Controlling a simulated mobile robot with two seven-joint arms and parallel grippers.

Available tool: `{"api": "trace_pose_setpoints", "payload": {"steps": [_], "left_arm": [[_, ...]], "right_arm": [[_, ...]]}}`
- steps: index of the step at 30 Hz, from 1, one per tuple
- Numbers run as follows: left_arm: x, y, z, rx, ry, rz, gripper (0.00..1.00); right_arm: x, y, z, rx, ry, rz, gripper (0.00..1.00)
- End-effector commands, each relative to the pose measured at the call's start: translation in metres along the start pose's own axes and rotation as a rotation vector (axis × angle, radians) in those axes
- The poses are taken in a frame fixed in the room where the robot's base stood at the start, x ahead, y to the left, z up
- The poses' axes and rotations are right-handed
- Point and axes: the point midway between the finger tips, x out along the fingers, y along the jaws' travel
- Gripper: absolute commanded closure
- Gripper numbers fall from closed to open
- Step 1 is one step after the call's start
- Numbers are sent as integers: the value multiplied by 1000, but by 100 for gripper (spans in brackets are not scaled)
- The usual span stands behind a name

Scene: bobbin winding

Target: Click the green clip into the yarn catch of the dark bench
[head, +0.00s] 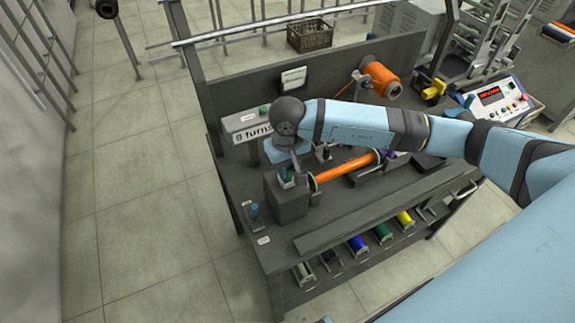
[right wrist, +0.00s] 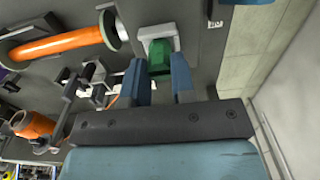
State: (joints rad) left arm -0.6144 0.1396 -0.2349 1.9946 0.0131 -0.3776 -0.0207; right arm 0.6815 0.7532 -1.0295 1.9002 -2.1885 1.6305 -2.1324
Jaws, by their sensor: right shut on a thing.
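The green clip (right wrist: 159,58) sits between the blue fingers of my right gripper (right wrist: 160,78), which is shut on it. In the right wrist view the clip's far end overlaps a light grey bracket (right wrist: 174,32), which appears to be the yarn catch; I cannot tell whether it is seated. My left gripper is not in view.
An orange bobbin (head: 345,168) lies on the bench right of the block. An orange yarn cone (head: 380,79) and a "turns" display (head: 250,124) stand behind. Several coloured spools lie below the front edge.

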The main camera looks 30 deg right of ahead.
Motion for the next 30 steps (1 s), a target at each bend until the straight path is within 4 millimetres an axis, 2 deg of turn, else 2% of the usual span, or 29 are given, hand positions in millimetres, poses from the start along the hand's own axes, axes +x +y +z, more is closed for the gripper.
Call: {"api": "trace_pose_setpoints", "payload": {"steps": [9, 10, 13, 14, 23, 26, 30], "left_arm": [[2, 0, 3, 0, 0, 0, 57], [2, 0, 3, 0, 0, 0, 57], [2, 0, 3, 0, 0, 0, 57], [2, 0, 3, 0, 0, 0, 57], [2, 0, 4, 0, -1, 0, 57], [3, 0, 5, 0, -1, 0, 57], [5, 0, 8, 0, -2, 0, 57]], "right_arm": [[3, 0, 0, 0, 1, 0, 95], [3, 0, 0, 0, 1, 0, 74], [3, 0, 0, 0, 1, 0, 51], [3, 0, 0, 0, 1, 0, 46], [1, 0, 0, 0, 1, 0, 46], [-7, 0, -1, -1, 3, 0, 46], [-31, 0, -1, -2, 6, 0, 46]]}}
